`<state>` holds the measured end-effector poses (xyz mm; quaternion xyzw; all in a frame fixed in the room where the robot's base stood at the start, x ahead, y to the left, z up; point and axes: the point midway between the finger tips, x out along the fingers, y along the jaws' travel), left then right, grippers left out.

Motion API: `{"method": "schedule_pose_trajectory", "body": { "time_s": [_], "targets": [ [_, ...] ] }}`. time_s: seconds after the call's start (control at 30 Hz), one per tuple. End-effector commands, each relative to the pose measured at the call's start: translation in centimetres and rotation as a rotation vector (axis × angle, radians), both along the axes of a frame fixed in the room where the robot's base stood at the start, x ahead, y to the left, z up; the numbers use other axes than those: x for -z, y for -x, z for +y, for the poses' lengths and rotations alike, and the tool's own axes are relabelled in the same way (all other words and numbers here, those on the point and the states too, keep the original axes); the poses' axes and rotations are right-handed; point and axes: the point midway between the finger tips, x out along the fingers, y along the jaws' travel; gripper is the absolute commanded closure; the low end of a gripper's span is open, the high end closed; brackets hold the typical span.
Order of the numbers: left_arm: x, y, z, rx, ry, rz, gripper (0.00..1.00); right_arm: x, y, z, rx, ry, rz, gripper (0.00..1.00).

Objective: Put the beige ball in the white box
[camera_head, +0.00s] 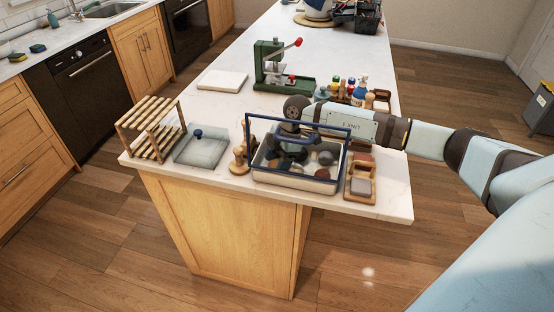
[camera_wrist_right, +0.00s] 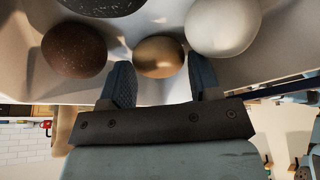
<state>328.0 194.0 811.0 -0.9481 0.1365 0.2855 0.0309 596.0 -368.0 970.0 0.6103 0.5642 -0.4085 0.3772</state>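A white box (camera_head: 287,181) with a blue rim and a tall blue handle frame stands near the counter's front edge, holding several balls. My right gripper (camera_head: 290,156) reaches down into it through the frame. In the right wrist view, the beige ball (camera_wrist_right: 159,57) lies between the two open fingertips (camera_wrist_right: 162,82), with a gap visible on both sides. A brown speckled ball (camera_wrist_right: 75,50) lies to its left and a white ball (camera_wrist_right: 222,26) to its right. A dark grey ball (camera_wrist_right: 102,4) is partly cut off at the top. My left gripper is out of view.
A wooden rack (camera_head: 150,128), a grey lidded container (camera_head: 202,147) and wooden pieces (camera_head: 239,160) stand left of the box. A wooden tray (camera_head: 360,182) stands close on its right. Behind are a green press (camera_head: 275,67), bottles (camera_head: 359,91) and a white slab (camera_head: 222,81).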

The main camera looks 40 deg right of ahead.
Motion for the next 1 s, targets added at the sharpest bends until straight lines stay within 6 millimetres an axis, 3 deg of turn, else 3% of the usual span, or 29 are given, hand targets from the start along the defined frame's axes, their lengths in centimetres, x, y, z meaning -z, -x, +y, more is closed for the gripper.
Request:
{"method": "schedule_pose_trajectory", "body": {
  "time_s": [0.37, 0.47, 0.8, 1.0],
  "targets": [
    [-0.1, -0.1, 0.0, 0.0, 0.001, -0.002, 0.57, -0.5, 0.0, -0.1, 0.001, 0.0, -0.002, 0.38],
    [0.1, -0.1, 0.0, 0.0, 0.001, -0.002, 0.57, -1.7, 0.0, -0.6, 0.001, 0.0, -0.002, 0.38],
    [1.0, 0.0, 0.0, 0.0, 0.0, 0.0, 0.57, -8.3, 0.2, -3.3, 0.0, 0.001, -0.003, 0.38],
    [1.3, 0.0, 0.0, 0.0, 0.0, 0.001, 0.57, -10.7, 0.3, -4.3, 0.0, 0.0, -0.002, 0.38]
  ]
}}
